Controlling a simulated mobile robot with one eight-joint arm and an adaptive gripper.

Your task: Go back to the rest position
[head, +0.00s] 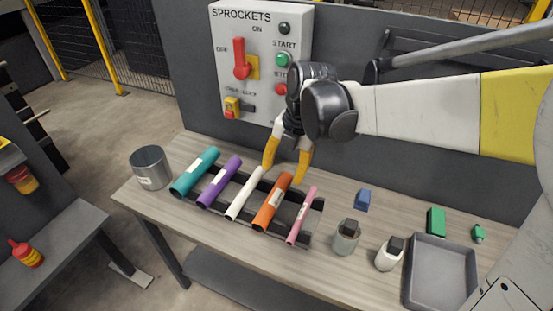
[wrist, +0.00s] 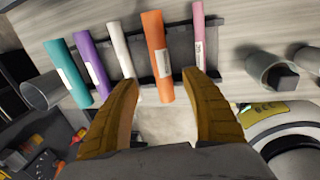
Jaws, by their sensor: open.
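My gripper (head: 285,165) is open, its two yellow fingers apart, above the back edge of a dark rack (head: 317,205) on the table. In the head view the fingers overlap the upper ends of the white tube (head: 245,194) and the orange tube (head: 272,202). In the wrist view the fingers (wrist: 162,92) are spread with nothing held between them. The orange tube (wrist: 158,57) shows beyond them. The rack also holds a teal tube (head: 195,171), a purple tube (head: 219,182) and a pink tube (head: 301,215).
A metal can (head: 151,168) stands left of the rack. Two cups (head: 345,240) (head: 386,258), a blue block (head: 362,200), a green block (head: 436,221) and a grey tray (head: 440,273) are at right. The SPROCKETS control panel (head: 262,70) rises close behind my gripper.

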